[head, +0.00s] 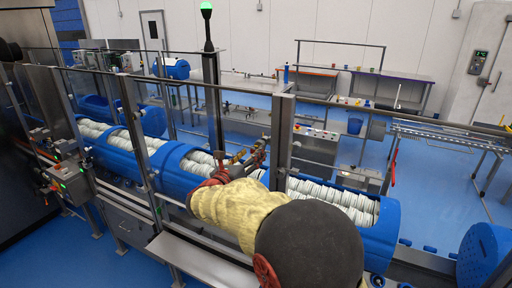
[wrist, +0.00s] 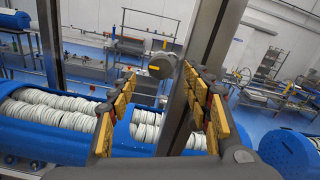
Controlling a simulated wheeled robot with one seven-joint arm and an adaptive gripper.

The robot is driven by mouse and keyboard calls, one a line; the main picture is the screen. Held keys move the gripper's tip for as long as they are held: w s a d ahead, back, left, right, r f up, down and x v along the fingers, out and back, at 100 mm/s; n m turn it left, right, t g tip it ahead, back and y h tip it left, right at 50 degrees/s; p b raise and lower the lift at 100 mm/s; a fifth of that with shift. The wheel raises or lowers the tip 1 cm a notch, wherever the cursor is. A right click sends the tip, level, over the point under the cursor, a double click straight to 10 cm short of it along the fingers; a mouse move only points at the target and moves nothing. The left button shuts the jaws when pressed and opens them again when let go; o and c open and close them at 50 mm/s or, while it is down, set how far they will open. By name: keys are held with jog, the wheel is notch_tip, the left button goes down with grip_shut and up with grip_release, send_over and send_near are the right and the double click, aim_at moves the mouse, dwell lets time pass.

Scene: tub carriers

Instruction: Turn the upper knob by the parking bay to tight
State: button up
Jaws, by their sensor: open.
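My gripper (head: 248,156) is at the end of my arm, over the row of blue tubs near a metal post. In the wrist view my gripper (wrist: 159,76) is open, its yellow-padded fingers apart with nothing between them. A grey cylinder end (head: 377,130) shows by the roller rack in the head view. I cannot pick out the upper knob or its setting with certainty.
Blue tubs (head: 378,245) filled with white rolled or stacked pieces lie in a row behind clear guard panels. A metal post (head: 281,140) stands right beside my gripper; it also shows in the wrist view (wrist: 182,85). Workbenches (head: 305,85) stand behind, with open blue floor between.

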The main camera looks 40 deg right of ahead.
jog(key=shift+x, duration=2)
jog(key=shift+c, duration=0.3)
jog(key=c, duration=1.1)
